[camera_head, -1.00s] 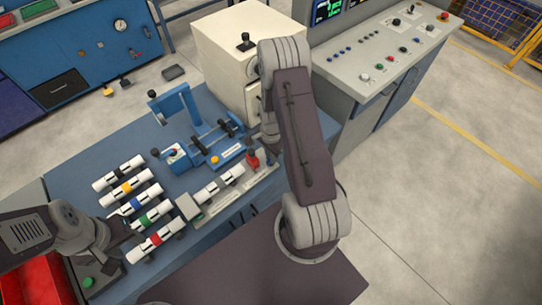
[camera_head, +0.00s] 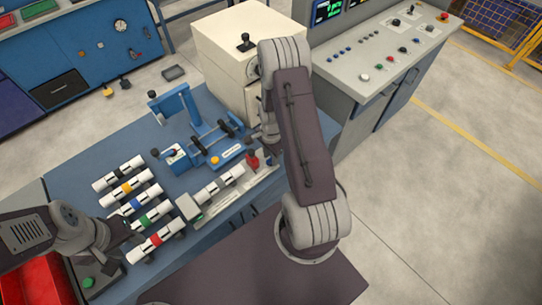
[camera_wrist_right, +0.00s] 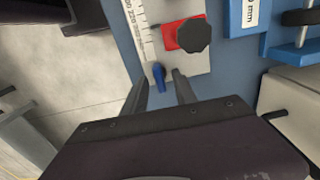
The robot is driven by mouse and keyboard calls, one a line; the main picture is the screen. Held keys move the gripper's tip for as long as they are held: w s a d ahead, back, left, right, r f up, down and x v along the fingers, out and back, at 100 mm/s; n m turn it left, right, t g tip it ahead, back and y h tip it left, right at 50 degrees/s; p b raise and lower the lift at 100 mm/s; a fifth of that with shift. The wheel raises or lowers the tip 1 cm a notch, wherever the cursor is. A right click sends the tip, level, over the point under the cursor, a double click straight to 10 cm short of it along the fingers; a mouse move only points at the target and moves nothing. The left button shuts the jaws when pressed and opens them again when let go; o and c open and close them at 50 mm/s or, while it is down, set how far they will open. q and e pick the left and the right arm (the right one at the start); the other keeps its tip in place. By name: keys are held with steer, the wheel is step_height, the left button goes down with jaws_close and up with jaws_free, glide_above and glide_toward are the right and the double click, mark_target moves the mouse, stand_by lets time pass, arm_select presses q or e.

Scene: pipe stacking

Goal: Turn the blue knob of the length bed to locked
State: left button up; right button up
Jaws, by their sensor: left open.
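The blue knob (camera_wrist_right: 160,77) of the length bed shows in the right wrist view at the bed's end, its lever pointing along the fingers towards the gripper's palm. My right gripper (camera_wrist_right: 161,82) is open, with a finger on each side of the knob and a small visible gap to each. The length bed (camera_wrist_right: 146,38) carries a printed scale and a red block with a dark octagonal knob (camera_wrist_right: 192,36). In the head view the bed (camera_head: 236,192) lies at the table's front edge; my right arm hides the blue knob there. My left gripper (camera_head: 122,232) is open near the banded pipes.
Several banded white pipes (camera_head: 118,172) lie at the table's left. A blue fixture (camera_head: 218,150) stands behind the bed, and a cream cabinet (camera_head: 225,45) behind that. A control console (camera_head: 375,60) stands at right.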

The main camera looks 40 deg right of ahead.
step_height(320, 180, up, 9)
steer(key=shift+b, duration=0.35)
stand_by(0.4)
steer(key=a+r+n+t, duration=0.2)
steer(key=a+r+n, duration=0.5)
steer(key=a, duration=0.4)
steer(key=s+a+n, duration=0.3)
steer(key=s+n, duration=0.5)
steer(key=n, duration=0.2)
steer(key=shift+s+r+g, duration=0.4)
steer(key=shift+r, duration=0.05)
